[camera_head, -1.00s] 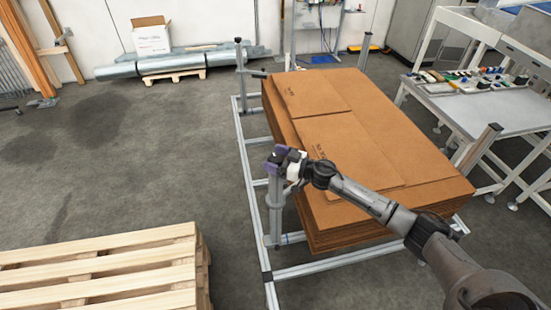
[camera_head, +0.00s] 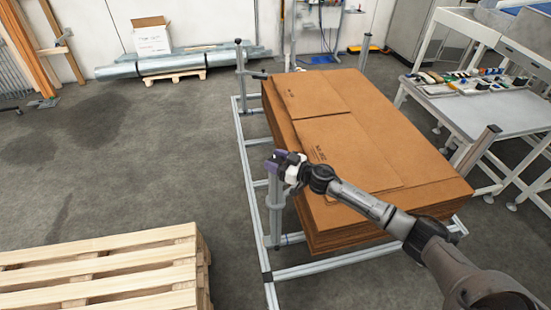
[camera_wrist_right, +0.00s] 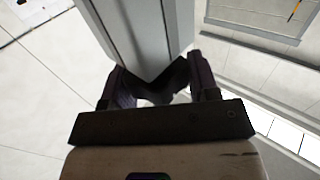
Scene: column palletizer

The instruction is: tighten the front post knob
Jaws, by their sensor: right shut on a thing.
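The front post (camera_head: 275,208) is a grey upright on the near left side of the metal frame. My right gripper (camera_head: 276,160) is at the top of this post, its purple-padded fingers closed there. In the right wrist view the grey post (camera_wrist_right: 140,35) rises close beyond the fingers. A dark knob (camera_wrist_right: 164,82) sits between the two fingers of my right gripper (camera_wrist_right: 160,90), which are shut on it. The knob is hidden by the gripper in the head view. My left gripper is not in view.
A stack of brown cardboard sheets (camera_head: 375,130) fills the frame (camera_head: 248,185), right of the post. Another post (camera_head: 240,75) stands at the far left corner and one (camera_head: 478,148) at the right. A wooden pallet (camera_head: 100,265) lies at lower left. The floor between is clear.

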